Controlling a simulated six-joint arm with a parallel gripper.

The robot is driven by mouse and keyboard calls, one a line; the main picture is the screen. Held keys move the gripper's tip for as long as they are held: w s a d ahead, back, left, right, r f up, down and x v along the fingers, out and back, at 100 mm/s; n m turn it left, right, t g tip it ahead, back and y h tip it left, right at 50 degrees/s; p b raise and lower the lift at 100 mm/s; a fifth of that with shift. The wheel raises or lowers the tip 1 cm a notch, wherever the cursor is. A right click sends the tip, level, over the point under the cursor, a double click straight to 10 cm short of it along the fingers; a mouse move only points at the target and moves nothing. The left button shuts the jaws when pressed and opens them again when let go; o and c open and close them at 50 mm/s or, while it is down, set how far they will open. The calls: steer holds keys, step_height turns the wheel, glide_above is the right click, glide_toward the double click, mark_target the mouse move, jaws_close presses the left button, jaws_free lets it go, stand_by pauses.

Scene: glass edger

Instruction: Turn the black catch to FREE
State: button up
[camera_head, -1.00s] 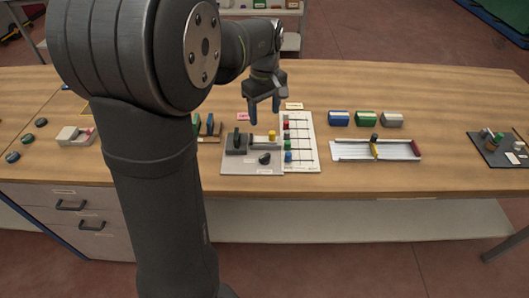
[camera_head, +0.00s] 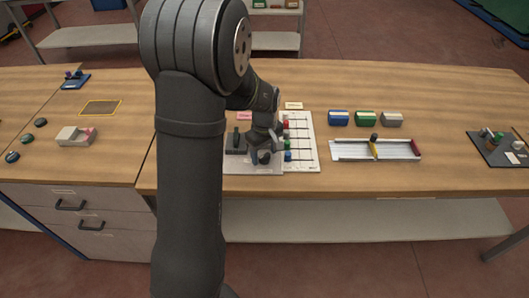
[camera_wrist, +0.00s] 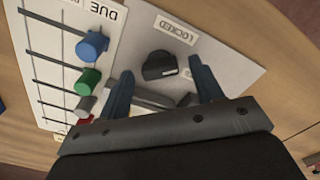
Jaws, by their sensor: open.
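The black catch (camera_wrist: 159,66) sits on a pale grey plate (camera_wrist: 225,55) in the wrist view. A LOCKED label (camera_wrist: 178,29) lies beside it, and a second label beside the right finger is partly hidden. I cannot tell which label the catch points at. My gripper (camera_wrist: 161,70) is open, its two blue-grey fingers on either side of the catch in the picture, apart from it as far as I can see. In the head view my gripper (camera_head: 265,146) is low over the plate and the catch is hard to separate from it.
A white panel (camera_head: 304,142) with coloured sliders stands right beside the plate; its blue (camera_wrist: 92,46), green (camera_wrist: 88,81) and red knobs are close to my left finger. A white tray with a yellow slider (camera_head: 345,149) lies further right. Bare wood (camera_head: 440,110) is free beyond.

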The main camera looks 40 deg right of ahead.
steer(key=shift+f, duration=0.2)
steer(key=shift+c, duration=0.4)
steer(key=c, duration=0.9)
steer(key=shift+m, duration=0.3)
steer(key=m, duration=0.3)
steer(key=shift+m, duration=2.1)
